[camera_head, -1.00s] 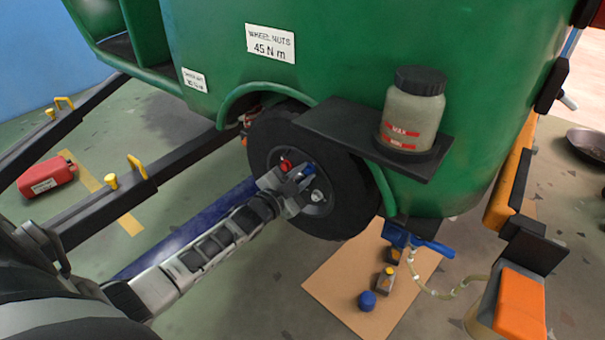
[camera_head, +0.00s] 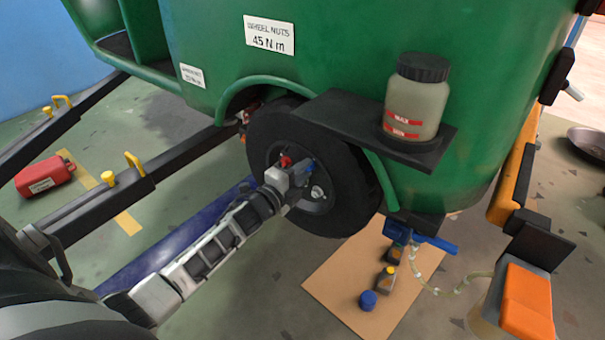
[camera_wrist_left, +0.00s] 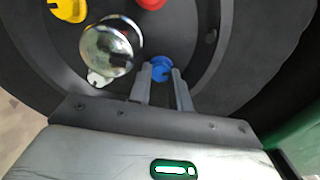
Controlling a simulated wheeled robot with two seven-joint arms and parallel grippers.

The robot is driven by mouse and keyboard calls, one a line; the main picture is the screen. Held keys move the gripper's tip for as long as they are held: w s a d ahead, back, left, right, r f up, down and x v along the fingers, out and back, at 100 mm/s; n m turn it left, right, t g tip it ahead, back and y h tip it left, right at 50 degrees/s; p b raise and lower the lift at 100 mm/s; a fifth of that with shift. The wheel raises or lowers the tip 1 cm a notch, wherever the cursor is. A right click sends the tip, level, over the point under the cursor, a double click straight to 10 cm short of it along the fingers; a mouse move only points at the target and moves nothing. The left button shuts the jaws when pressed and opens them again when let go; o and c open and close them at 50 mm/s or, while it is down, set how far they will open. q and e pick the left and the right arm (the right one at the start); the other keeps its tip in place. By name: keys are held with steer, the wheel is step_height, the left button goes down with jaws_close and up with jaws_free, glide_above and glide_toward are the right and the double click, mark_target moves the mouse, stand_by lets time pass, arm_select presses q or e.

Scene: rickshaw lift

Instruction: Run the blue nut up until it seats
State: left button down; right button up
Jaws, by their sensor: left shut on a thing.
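The blue nut (camera_wrist_left: 160,68) is on the wheel hub. My left gripper (camera_wrist_left: 161,82) is shut on it, one finger on each side, in the left wrist view. In the head view the left gripper (camera_head: 300,178) reaches the hub of the black wheel (camera_head: 345,185), and a little of the blue nut shows by its tips. A red nut (camera_head: 285,161) is just above the gripper; it also shows at the top edge of the left wrist view (camera_wrist_left: 151,3). A yellow nut (camera_wrist_left: 70,9) is at upper left there. How far the blue nut is from its seat cannot be told. My right gripper does not show.
A shiny round hub cap (camera_wrist_left: 108,48) stands out beside my left gripper. A black shelf (camera_head: 340,118) with a capped bottle (camera_head: 416,98) overhangs the wheel. The green body (camera_head: 330,60) is above. Cardboard (camera_head: 340,295) with small bottles lies below right.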

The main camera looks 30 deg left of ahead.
arm_select(q)
steer(key=shift+f+m, duration=0.15)
steer(key=shift+m, duration=0.45)
steer(key=c, duration=1.3)
jaws_free()
steer(key=shift+s, duration=0.15)
